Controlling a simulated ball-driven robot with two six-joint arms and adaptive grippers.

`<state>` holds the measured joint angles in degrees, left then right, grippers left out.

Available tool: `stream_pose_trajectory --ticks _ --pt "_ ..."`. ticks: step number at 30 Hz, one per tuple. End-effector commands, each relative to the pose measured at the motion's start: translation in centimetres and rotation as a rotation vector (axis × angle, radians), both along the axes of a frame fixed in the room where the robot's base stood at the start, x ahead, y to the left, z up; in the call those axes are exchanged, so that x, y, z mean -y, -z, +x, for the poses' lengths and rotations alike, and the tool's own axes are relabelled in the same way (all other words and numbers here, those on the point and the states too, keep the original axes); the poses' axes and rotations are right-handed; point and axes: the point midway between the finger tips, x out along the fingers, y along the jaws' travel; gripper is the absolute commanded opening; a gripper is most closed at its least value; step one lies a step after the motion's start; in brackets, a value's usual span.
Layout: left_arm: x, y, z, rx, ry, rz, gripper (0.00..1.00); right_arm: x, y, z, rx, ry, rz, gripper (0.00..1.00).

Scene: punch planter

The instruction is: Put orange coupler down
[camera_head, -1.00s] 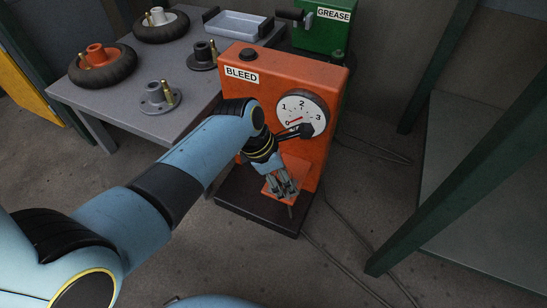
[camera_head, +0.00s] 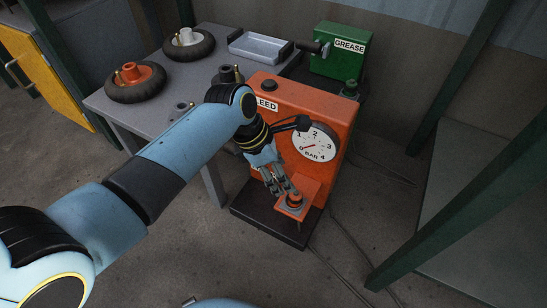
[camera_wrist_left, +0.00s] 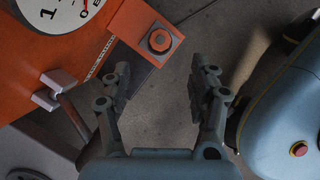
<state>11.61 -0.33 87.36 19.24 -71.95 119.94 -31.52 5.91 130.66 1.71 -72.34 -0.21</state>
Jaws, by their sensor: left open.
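An orange flanged piece with a brass pin (camera_head: 130,75) sits on a black tyre at the left of the table. A small round orange piece with a dark ring (camera_head: 295,199) stands on the ledge of the orange BLEED machine (camera_head: 295,105); it also shows in the left wrist view (camera_wrist_left: 159,41). I cannot tell which of the two is the coupler. My left gripper (camera_head: 281,190) is beside the ledge, pointing down. In the left wrist view my left gripper (camera_wrist_left: 160,75) is open and empty, with the ledge piece beyond the fingertips. My right gripper is not in view.
The grey table (camera_head: 110,108) also carries a white hub on a tyre (camera_head: 188,39), a tray (camera_head: 257,47) and dark flanged pieces partly behind my arm. A green GREASE machine (camera_head: 338,55) stands behind. A green post (camera_head: 450,200) rises at the right. Cables lie on the floor.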

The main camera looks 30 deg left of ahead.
Motion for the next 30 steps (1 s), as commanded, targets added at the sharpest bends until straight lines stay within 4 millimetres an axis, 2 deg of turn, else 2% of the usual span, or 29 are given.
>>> stream_pose_trajectory --ticks 7,11,14,17,21,24,27,30 --pt "-0.2 -0.2 -0.2 0.001 0.006 0.004 0.61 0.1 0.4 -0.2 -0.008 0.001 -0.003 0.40" --pt "-1.0 0.1 -2.3 0.038 0.137 0.062 0.61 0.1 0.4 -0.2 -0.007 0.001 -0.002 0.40" --pt "-2.5 0.3 -5.9 0.106 0.392 0.169 0.61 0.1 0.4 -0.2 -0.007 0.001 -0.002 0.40" --pt "-4.4 -0.3 -10.5 0.183 0.756 0.309 0.61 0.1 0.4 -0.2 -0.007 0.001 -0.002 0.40" --pt "-6.7 -2.2 -16.6 0.262 1.305 0.484 0.61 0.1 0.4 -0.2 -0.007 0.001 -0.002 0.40" --pt "-7.9 -4.0 -20.0 0.293 1.652 0.572 0.61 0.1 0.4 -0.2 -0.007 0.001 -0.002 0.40" --pt "-8.7 -5.6 -22.3 0.310 1.918 0.626 0.61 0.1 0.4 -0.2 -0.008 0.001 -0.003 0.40" --pt "-9.1 -6.7 -23.6 0.317 2.087 0.653 0.61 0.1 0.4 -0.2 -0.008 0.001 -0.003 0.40"
